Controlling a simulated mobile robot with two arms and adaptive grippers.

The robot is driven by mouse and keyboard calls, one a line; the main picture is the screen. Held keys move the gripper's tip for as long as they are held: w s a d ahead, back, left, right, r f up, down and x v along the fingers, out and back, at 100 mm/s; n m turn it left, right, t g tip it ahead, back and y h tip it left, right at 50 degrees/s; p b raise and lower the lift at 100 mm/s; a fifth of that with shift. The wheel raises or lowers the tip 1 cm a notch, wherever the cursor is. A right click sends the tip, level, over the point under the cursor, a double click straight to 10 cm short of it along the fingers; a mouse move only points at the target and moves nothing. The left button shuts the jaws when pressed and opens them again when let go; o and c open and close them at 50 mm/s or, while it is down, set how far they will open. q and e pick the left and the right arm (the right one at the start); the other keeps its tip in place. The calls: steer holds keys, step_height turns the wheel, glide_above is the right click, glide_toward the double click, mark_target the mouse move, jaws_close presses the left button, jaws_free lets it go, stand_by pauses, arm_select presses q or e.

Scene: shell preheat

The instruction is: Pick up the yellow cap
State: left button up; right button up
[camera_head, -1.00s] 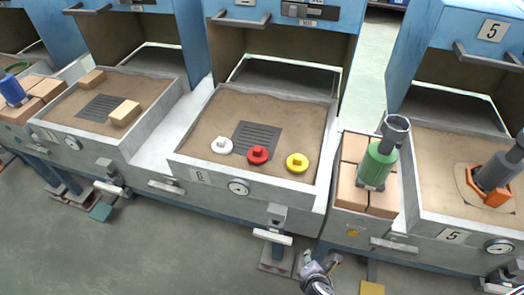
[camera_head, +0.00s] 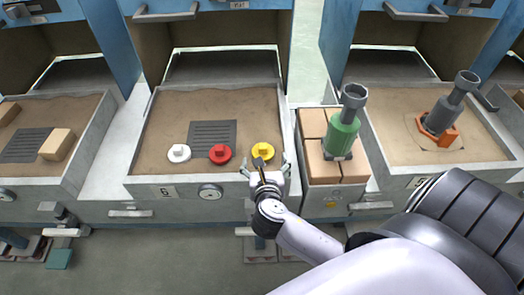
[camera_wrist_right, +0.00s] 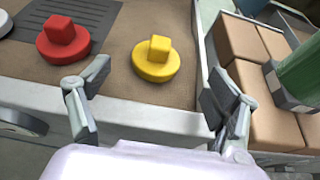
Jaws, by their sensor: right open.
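The yellow cap (camera_head: 263,151) is a round disc with a square knob, lying on the sand near the front right corner of tray 6 (camera_head: 140,187). It also shows in the right wrist view (camera_wrist_right: 156,62), ahead of the fingers and between them. My right gripper (camera_head: 264,168) is open and empty at the tray's front wall, just in front of the cap and not touching it. Its two spread fingers show in the right wrist view (camera_wrist_right: 155,98). My left gripper is not in view.
A red cap (camera_head: 220,154) and a white cap (camera_head: 178,153) lie left of the yellow one. A dark grate (camera_head: 212,134) is behind them. Right of the tray, brick-like blocks (camera_head: 313,122) carry a green cylinder (camera_head: 342,135). Tray 5 holds a grey tool on an orange base (camera_head: 440,128).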

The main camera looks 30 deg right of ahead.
mark_target(263, 150)
steer(key=x, duration=0.8)
steer(key=shift+w+r, duration=0.1)
steer(key=shift+w, duration=0.1)
steer(key=shift+c, duration=0.5)
steer(key=c, duration=1.2)
